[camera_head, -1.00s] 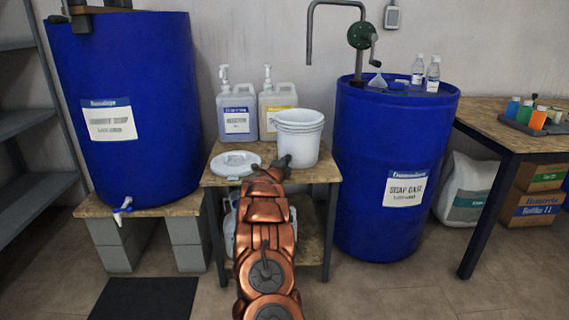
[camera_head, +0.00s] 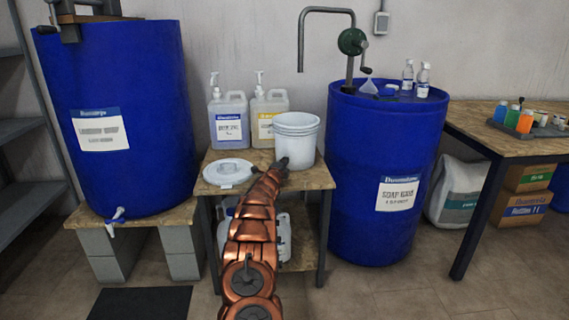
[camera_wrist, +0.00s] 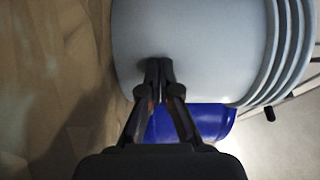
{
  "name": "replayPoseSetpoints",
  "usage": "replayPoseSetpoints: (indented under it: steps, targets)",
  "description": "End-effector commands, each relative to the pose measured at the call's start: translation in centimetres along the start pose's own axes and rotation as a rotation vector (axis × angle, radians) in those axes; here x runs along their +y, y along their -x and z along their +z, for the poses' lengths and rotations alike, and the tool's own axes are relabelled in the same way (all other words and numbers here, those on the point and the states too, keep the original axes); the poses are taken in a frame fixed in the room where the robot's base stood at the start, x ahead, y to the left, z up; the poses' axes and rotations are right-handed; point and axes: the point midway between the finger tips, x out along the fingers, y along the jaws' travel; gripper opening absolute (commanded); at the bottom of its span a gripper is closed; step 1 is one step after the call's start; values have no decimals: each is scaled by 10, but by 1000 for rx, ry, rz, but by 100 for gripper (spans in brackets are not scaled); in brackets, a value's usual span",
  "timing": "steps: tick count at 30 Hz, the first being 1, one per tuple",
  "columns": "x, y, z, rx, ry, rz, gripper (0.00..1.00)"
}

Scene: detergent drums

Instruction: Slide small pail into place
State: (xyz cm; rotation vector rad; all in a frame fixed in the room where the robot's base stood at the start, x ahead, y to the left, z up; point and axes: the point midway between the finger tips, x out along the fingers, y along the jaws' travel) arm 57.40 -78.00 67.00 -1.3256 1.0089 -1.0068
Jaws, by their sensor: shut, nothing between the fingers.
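The small pail (camera_head: 297,138) is white with ridges near its rim. It stands upright on the small wooden table (camera_head: 308,180), towards the back right. My gripper (camera_head: 281,163) is at the pail's front left, low on its side. In the wrist view the shut fingertips (camera_wrist: 159,64) are up against the pail's pale wall (camera_wrist: 200,50), touching it or very close. Nothing is between the fingers. The pail's far side and inside are hidden.
A white lid (camera_head: 228,171) lies on the table left of the pail. Two jugs (camera_head: 230,120) (camera_head: 268,115) stand behind. A blue drum with a hand pump (camera_head: 385,165) stands close right of the table. Another blue drum (camera_head: 120,110) stands at left on blocks.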

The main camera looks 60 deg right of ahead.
Motion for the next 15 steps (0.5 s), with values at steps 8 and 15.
replayPoseSetpoints:
  steps: [8,15]
  targets:
    - [0,1,1,-1,0,-1,0]
    - [0,6,-2,4,-1,-4,0]
